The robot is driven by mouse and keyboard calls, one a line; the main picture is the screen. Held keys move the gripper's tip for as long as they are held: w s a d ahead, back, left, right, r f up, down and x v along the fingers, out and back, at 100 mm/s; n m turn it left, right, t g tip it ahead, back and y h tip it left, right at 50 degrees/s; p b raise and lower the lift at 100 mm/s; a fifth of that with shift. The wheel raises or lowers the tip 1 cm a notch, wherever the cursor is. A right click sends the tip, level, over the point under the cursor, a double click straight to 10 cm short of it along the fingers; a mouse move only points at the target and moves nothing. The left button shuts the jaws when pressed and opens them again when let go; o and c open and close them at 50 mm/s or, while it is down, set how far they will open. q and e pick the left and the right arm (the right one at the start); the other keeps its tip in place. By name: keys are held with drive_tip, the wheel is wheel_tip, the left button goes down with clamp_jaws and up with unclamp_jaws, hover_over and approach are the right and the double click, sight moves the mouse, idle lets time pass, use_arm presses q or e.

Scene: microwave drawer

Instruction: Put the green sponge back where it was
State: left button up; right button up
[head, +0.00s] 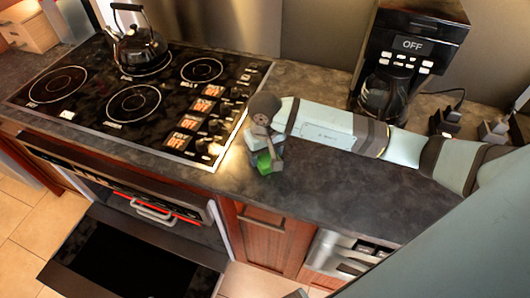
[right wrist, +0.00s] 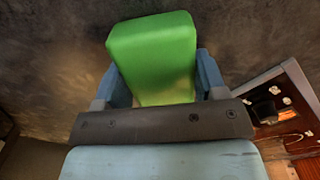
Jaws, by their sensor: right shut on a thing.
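The green sponge (head: 265,162) is at the tip of my right arm, over the counter to the right of the stove in the head view. In the right wrist view the sponge (right wrist: 152,55) is a bright green block between the two blue-grey fingers. My right gripper (head: 272,158) is shut on it, and the fingers (right wrist: 160,82) touch its two sides. Whether the sponge touches the counter or is held just above it, I cannot tell. My left gripper is not in view.
The stove (head: 118,125) with a black kettle (head: 138,48) lies left of the gripper. A coffee maker (head: 405,50) stands at the back of the counter (head: 330,195). Below the stove a microwave drawer (head: 125,262) is pulled open. The counter front is clear.

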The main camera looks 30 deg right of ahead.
drive_tip(key=o, duration=0.9)
drive_tip(key=shift+r, duration=0.1)
drive_tip(key=shift+r+p, duration=0.2)
drive_tip(key=shift+p, duration=0.2)
wheel_tip(320, 180, up, 12)
drive_tip(key=b, duration=0.2)
drive_tip(key=shift+f, duration=0.15)
drive_tip(key=shift+w, duration=0.1)
